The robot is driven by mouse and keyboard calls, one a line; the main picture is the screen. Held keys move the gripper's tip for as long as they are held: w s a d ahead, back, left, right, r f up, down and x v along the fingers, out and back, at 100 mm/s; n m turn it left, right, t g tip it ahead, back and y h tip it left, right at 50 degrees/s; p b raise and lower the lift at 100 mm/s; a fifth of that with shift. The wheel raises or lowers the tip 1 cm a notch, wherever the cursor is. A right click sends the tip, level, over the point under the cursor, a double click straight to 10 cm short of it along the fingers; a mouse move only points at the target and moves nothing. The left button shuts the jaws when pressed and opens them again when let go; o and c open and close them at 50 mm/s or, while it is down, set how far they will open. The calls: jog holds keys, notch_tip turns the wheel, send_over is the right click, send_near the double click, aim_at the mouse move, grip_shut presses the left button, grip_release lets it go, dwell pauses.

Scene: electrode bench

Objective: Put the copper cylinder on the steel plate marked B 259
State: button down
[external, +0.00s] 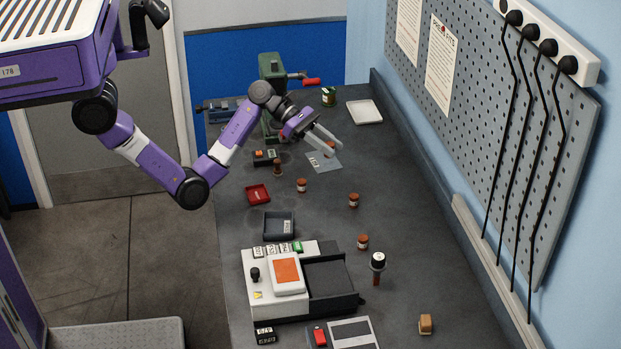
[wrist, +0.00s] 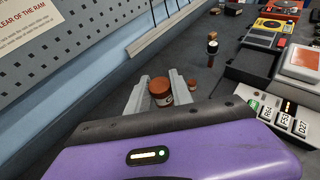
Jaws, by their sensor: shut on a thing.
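My gripper (external: 325,140) is at the far part of the bench, over a grey steel plate (external: 315,163) with dark marking too small to read. Its fingers are closed around a copper-coloured cylinder (wrist: 162,92) with a pale label, which sits between the fingertips in the wrist view. In the external view the held cylinder is partly hidden by the fingers. I cannot tell whether it touches the plate. Other similar cylinders stand loose on the bench (external: 302,185), (external: 353,200), (external: 362,241). I cannot make out B 259 anywhere.
A red tray (external: 257,194) and a dark grey tray (external: 279,225) lie left of the loose cylinders. A white machine with an orange panel (external: 286,272) fills the near bench. A green press (external: 272,68) and a white tray (external: 364,112) stand at the far end.

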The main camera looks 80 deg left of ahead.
jog(key=w+a+n+t+y+p, duration=0.1)
jog(key=w+a+n+t+y, duration=0.3)
jog(key=a, duration=0.8)
jog(key=n+y, duration=0.7)
jog(key=y, duration=0.1)
send_over(324, 160)
notch_tip(324, 160, down, 20)
jog(key=shift+w+a+r+p, duration=0.1)
jog(key=shift+r+p, duration=0.05)
jog(key=shift+p, duration=0.2)
jog(key=c, duration=1.1)
grip_release()
jog(key=shift+h, duration=0.3)
